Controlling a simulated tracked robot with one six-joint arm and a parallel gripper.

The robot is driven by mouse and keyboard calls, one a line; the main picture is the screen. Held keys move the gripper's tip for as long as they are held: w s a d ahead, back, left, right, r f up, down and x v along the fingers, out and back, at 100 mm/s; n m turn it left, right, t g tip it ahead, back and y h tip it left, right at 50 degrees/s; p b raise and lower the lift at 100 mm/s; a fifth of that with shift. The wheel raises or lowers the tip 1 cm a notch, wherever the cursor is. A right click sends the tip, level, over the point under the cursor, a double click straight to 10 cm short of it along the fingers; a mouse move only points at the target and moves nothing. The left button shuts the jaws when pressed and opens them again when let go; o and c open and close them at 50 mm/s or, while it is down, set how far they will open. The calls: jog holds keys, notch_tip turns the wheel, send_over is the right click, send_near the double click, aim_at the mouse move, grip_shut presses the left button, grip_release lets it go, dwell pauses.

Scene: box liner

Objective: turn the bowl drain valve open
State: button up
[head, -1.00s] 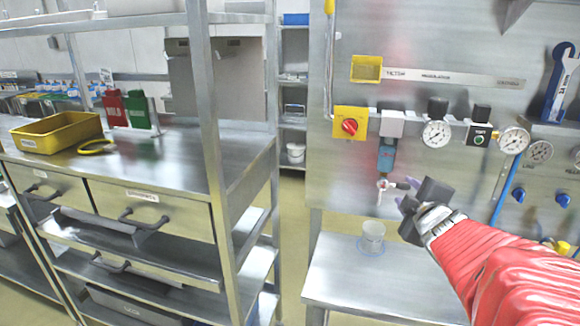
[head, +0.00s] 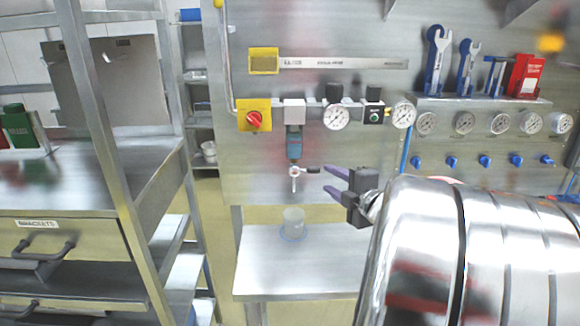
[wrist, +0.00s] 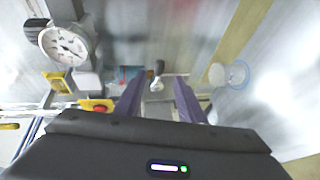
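The bowl drain valve (head: 295,174) hangs under the blue filter bowl (head: 294,145) on the steel panel. It is a pale metal fitting with a small lever (head: 313,170) sticking out to the right, dark at its end. My gripper (head: 327,179) is open, with two purple fingers just right of the lever and pointing at it. I cannot tell whether they touch. In the wrist view the valve (wrist: 157,76) shows between and beyond the fingertips, and nothing is held.
A clear cup (head: 293,222) stands on the steel shelf (head: 300,268) below the valve. A red knob on a yellow plate (head: 254,118) is to the left and a pressure gauge (head: 336,117) to the right. Gauges, blue valves and wrenches line the panel's right side.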

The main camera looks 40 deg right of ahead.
jog(key=x, duration=1.3)
jog(key=shift+w, duration=0.2)
jog(key=shift+d+f, duration=0.1)
grip_shut()
dwell(0.3)
